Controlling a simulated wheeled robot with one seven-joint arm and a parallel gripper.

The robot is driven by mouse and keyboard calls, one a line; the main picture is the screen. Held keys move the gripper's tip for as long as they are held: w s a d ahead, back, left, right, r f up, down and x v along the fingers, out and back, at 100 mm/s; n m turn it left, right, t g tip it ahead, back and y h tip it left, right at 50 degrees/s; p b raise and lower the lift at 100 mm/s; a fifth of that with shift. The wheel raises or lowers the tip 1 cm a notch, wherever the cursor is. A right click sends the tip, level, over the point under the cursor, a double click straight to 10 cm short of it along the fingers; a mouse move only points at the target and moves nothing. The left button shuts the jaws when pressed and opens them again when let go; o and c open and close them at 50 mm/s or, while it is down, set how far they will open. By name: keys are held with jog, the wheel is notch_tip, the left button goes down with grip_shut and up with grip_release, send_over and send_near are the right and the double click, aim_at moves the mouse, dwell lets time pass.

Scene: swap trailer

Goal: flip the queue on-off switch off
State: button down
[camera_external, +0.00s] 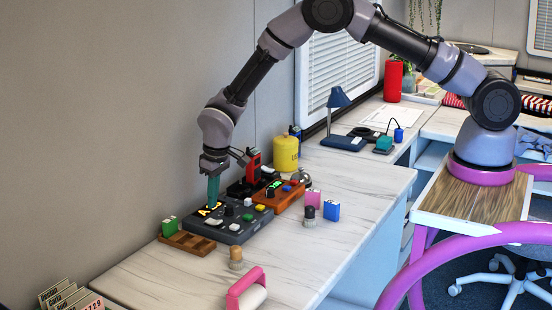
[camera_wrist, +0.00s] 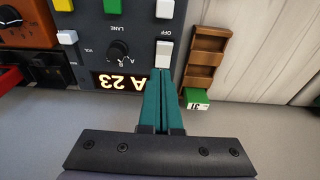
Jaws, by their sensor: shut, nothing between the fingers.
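A dark grey console (camera_external: 228,228) lies on the marble counter, with a lit "A 23" display, a dial and several coloured buttons. In the wrist view the console (camera_wrist: 140,42) appears upside down. A white rocker switch (camera_wrist: 163,52) sits beside the word OFF near the console's edge; I take it for the queue on-off switch. My gripper (camera_wrist: 162,74) is shut and empty, with its teal fingertips right at the lower end of this switch. I cannot tell whether they touch it.
A brown wooden rack (camera_external: 188,242) with a green block (camera_external: 169,227) stands close beside the console. An orange-brown box (camera_external: 279,195) with buttons lies behind it. A yellow canister (camera_external: 286,153) stands near the wall.

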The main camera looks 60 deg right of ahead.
aim_at(219, 221)
jog(key=shift+s+f, duration=0.35)
jog(key=shift+f, duration=0.45)
jog(key=shift+s+f, duration=0.35)
jog(key=shift+f, duration=0.45)
jog(key=shift+s+f, duration=0.2)
jog(key=shift+f, duration=0.1)
jog(key=shift+w+r, duration=0.25)
jog(key=shift+w, duration=0.55)
